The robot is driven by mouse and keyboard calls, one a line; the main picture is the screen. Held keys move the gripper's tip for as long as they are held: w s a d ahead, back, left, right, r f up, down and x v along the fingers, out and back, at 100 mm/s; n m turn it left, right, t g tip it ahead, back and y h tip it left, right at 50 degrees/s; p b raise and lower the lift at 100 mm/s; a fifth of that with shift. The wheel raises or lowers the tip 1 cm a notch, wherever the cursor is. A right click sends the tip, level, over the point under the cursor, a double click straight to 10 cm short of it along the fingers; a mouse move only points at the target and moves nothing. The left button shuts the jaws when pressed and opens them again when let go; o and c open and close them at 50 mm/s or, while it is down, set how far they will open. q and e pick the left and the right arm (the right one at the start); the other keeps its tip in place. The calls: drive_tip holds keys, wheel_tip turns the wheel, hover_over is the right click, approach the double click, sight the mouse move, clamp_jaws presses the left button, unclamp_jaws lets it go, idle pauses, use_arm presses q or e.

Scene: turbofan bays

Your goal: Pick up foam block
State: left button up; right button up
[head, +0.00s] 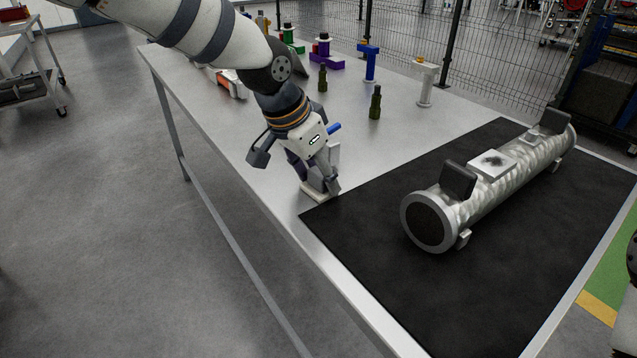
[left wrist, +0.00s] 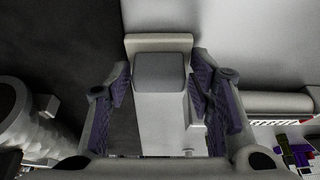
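My left gripper (head: 322,180) is low over the table at the near left corner of the black mat. In the left wrist view its two purple-padded fingers (left wrist: 160,82) are spread on either side of a grey block with rounded corners (left wrist: 160,72), which I take to be the foam block. Narrow gaps seem to show beside the block. It sits on a pale piece with a flat light base (left wrist: 160,40); in the head view this base (head: 316,193) shows under the fingers. The gripper hides most of the block in the head view. My right gripper is not in view.
A large metal cylinder (head: 490,185) with dark pads lies on the black mat (head: 370,240). Two dark green bottle-like pieces (head: 375,102), a blue stand (head: 370,63) and a white stand (head: 425,82) stand behind. A wire fence (head: 500,60) runs along the back.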

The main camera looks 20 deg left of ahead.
sight(320, 174)
use_arm(q)
drive_tip(key=shift+f, duration=0.15)
drive_tip(key=shift+c, duration=0.6)
drive_tip(key=shift+r, duration=0.35)
drive_tip(key=r, duration=0.3)
drive_tip(key=shift+s+d+r, duration=0.2)
drive_tip(key=shift+s+r, duration=0.05)
drive_tip(key=shift+r, duration=0.1)
drive_tip(key=s+d+r+p, duration=0.1)
drive_tip(key=s+d+r, duration=0.5)
drive_tip(key=s, duration=0.5)
wheel_tip(320, 174, up, 3)
drive_tip(key=shift+s+d+f, duration=0.1)
drive_tip(key=shift+s+d, duration=0.05)
drive_tip(key=shift+s, duration=0.25)
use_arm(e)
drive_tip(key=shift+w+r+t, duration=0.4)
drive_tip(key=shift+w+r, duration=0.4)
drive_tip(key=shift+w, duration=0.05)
